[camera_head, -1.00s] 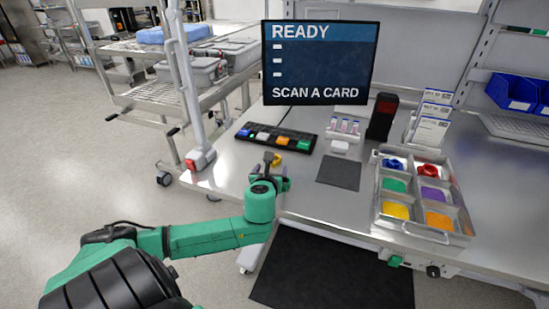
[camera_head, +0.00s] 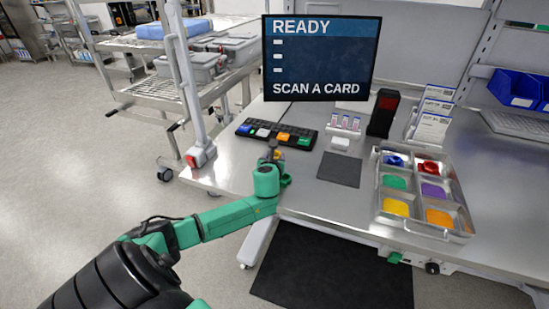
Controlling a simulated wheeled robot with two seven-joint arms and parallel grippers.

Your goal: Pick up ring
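A metal tray (camera_head: 377,181) on the right of the bench has compartments of coloured pieces: blue (camera_head: 393,161), red (camera_head: 428,167), green (camera_head: 395,182), purple (camera_head: 432,191), yellow (camera_head: 396,208) and orange (camera_head: 438,218). They are too small to make out singly, so I cannot tell which is the ring. My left gripper (camera_head: 274,146) is over the bench at the near edge of a black strip with coloured keys (camera_head: 262,131), left of the tray. My own green wrist hides most of it, so its fingers are unclear. My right gripper is out of view.
A monitor (camera_head: 321,60) reading "READY, SCAN A CARD" stands behind the strip. A dark square pad (camera_head: 339,170), a white vial rack (camera_head: 345,123), a black reader (camera_head: 382,113) and upright cards (camera_head: 432,122) are on the bench. A metal cart (camera_head: 150,92) stands at left.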

